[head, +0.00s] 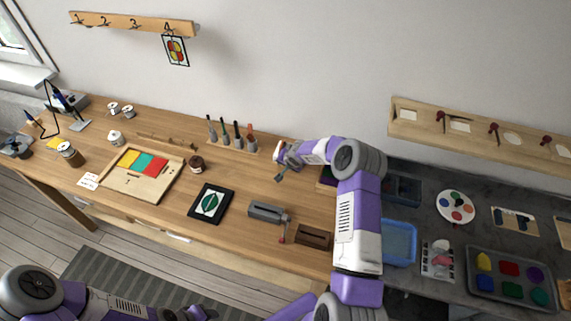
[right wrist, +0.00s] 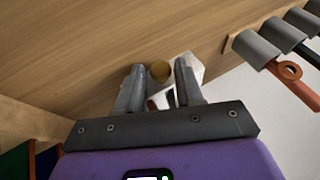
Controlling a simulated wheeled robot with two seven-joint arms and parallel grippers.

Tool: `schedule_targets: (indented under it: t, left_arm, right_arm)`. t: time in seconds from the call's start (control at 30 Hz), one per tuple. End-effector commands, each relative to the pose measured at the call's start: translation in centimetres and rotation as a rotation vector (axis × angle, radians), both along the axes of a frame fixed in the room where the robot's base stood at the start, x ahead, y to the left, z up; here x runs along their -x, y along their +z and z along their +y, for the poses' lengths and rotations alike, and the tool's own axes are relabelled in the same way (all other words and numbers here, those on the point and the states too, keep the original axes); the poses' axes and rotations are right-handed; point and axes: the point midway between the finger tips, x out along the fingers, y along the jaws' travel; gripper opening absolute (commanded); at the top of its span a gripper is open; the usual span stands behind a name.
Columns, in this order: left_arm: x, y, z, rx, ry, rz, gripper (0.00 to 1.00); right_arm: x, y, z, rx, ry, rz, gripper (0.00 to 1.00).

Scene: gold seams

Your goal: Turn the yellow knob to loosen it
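A pale block-like part (right wrist: 192,68) lies behind the right finger and is mostly hidden. In the head view my right gripper (head: 280,176) is low over the back of the wooden table; the knob cannot be made out there.
A rack of upright tools (head: 232,146) stands left of my right gripper; tool handles (right wrist: 290,72) show close on the right in the wrist view. A grey vise-like block (head: 268,212) and a wooden box (head: 313,236) lie nearer the front edge. A black-framed picture (head: 211,203) lies left.

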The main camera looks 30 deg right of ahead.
Motion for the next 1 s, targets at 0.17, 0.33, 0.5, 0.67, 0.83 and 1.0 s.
schedule_targets:
  t: [0.17, 0.33, 0.5, 0.67, 0.83, 1.0]
  left_arm:
    - [0.0, 0.0, 0.0, 0.000, 0.000, 0.000, 0.43]
    - [0.0, 0.0, 0.0, 0.000, 0.000, 0.000, 0.43]
    - [0.0, 0.0, 0.0, 0.000, 0.000, 0.000, 0.43]
    - [0.0, -0.1, 0.0, 0.000, 0.000, 0.000, 0.43]
    - [0.0, -0.7, 0.0, 0.000, 0.000, 0.000, 0.43]
    - [0.0, -2.1, 0.0, 0.000, 0.000, 0.000, 0.43]
  right_arm:
    - [-0.1, -0.2, 0.0, 0.000, 0.000, 0.000, 0.36]
    - [-0.1, -0.2, 0.0, 0.001, 0.001, 0.000, 0.30]
    - [-0.1, -0.2, 0.0, 0.000, 0.000, 0.000, 0.04]
    - [-0.1, -0.2, 0.0, 0.002, 0.001, 0.002, 0.00]
    - [-0.3, -0.2, 0.1, 0.024, 0.001, 0.025, 0.00]
    - [-0.5, -0.3, 0.3, 0.080, 0.002, 0.087, 0.00]
